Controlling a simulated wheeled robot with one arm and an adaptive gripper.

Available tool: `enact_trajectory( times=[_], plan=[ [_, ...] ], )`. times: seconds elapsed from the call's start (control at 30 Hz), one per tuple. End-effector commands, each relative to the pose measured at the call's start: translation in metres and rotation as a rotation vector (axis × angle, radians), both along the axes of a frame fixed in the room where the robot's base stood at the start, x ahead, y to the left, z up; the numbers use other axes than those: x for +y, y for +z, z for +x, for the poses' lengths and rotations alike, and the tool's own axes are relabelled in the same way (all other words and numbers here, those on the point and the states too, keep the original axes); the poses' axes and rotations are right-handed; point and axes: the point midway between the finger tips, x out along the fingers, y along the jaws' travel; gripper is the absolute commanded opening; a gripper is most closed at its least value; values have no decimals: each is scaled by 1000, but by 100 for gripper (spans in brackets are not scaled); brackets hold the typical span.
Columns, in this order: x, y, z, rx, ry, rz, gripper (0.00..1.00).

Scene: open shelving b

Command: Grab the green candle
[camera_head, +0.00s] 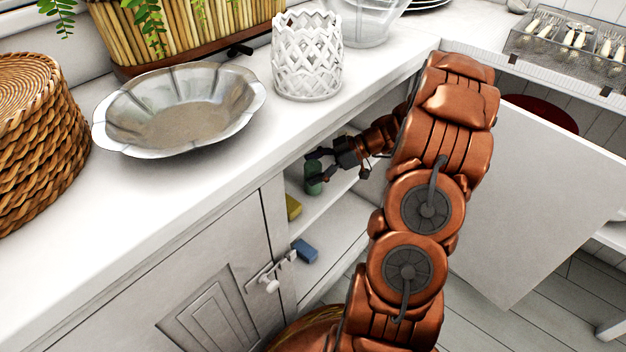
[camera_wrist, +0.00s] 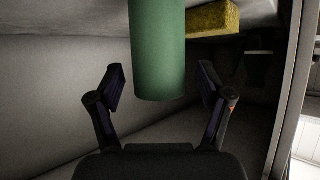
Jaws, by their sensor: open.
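The green candle (camera_head: 313,178) is a plain green cylinder on an inner shelf of the open cabinet in the head view. In the wrist view the green candle (camera_wrist: 158,50) hangs down from the top edge of the picture, between the two fingers. My gripper (camera_head: 318,164) reaches into the cabinet at the candle. In the wrist view my gripper (camera_wrist: 160,84) is open, one finger on each side of the candle, with a visible gap on both sides. The candle's far end is cut off by the picture edge.
A yellow sponge-like block (camera_wrist: 213,20) lies beside the candle; a yellow block (camera_head: 293,207) also shows in the head view. A blue block (camera_head: 305,250) lies lower. The open cabinet door (camera_head: 540,190) stands at right. The countertop holds a metal bowl (camera_head: 180,110) and white lattice holder (camera_head: 307,60).

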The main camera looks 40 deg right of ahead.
Motion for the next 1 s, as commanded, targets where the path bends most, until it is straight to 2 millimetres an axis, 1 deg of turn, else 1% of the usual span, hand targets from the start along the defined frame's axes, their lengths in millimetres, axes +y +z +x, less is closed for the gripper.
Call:
enact_trajectory(
  times=[0.23, 0.9, 1.0],
  plan=[
    [1, 0, 1, -1, 0, 0, 78],
    [1, 0, 1, -1, 0, 0, 9],
    [1, 0, 1, -1, 0, 0, 7]
  ],
)
